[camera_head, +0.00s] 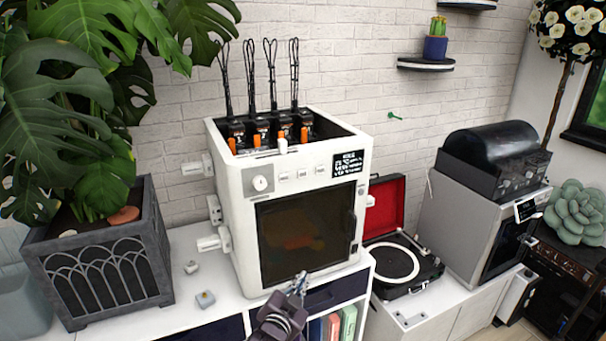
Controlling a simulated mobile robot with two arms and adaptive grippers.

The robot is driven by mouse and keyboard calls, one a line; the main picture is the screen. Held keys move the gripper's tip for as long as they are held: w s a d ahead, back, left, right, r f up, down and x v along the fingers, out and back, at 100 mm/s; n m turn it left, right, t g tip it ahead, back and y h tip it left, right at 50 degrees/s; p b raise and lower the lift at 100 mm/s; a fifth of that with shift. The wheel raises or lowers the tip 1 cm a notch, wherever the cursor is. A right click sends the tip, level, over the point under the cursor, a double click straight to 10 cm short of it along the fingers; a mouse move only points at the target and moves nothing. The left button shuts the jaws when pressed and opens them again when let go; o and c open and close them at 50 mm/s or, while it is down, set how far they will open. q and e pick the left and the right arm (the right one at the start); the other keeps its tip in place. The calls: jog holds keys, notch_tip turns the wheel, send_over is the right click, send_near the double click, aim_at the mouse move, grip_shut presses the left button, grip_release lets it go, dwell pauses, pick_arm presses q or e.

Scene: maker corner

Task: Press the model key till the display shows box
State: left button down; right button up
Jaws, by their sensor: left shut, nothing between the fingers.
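A white boxy machine, which looks like a 3D printer (240,215), stands on the white cabinet. Its upper front panel carries a round knob (260,184), a row of small light keys (302,174) and a black display (348,163) at the right. The display has lines of white text; they are too small to read, and so are the key labels. My left gripper (300,281) is shut and empty, low in front of the machine's dark door (303,233), well below the keys. My right gripper is not in view.
A large potted plant (98,258) stands at the left. Small loose parts (205,299) lie on the white cabinet top (150,322). A record player (395,266) with a red-lined lid and a second machine (475,225) stand to the right. Cable loops rise from the machine's top.

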aim_at(303, 174)
pick_arm(q)
jog(key=d+r+m+t+h, duration=0.1)
jog(key=d+r, duration=0.1)
jog(key=r, duration=1)
jog(key=w+d+r+m+t+h, duration=0.1)
jog(key=d+r+t, duration=0.1)
jog(key=r, duration=1)
jog(key=shift+d+r, duration=0.3)
jog(key=shift+d, duration=0.2)
jog(key=shift+w+a+b, duration=0.2)
jog(key=shift+w+a, duration=0.4)
jog(key=shift+w, duration=0.75)
jog(key=shift+w+a+b, duration=0.25)
jog(key=shift+w+a, duration=0.4)
jog(key=shift+w, duration=0.7)
jog(key=shift+w+a+b, duration=0.2)
jog(key=shift+w+a, duration=0.4)
jog(key=shift+w, duration=0.75)
jog(key=shift+w+a, duration=0.2)
jog(key=shift+w, duration=0.2)
